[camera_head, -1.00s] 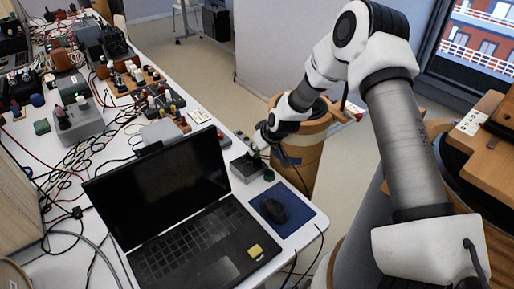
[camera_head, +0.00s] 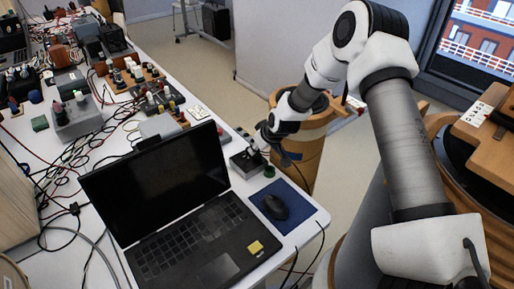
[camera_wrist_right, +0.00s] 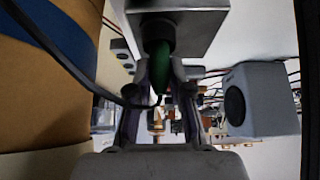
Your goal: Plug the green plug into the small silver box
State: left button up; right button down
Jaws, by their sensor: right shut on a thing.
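The small silver box (camera_head: 242,166) sits near the right edge of the table, beside the laptop's screen. My right gripper (camera_head: 257,147) is over the box. In the right wrist view, the gripper (camera_wrist_right: 161,85) is shut on the green plug (camera_wrist_right: 160,62), and the silver box (camera_wrist_right: 198,16) is right in front of it. The plug's far end meets a dark round part on the box face. I cannot tell how deep it sits. In the head view the plug is mostly hidden by the gripper. My left gripper is not in view.
A black laptop (camera_head: 150,185) stands open left of the box. A mouse (camera_head: 275,207) on a blue mat (camera_head: 300,212) and a small dark green round piece (camera_head: 269,172) are close by. Cables and devices crowd the table's far left. A cardboard drum (camera_head: 300,150) stands behind the arm.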

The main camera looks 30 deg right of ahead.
dwell(0.4)
jog(key=c, duration=1)
grip_release()
jog(key=shift+o, duration=0.5)
jog(key=o, duration=0.3)
notch_tip(320, 180, up, 5)
jog(key=p, duration=0.5)
jog(key=shift+f, duration=0.1)
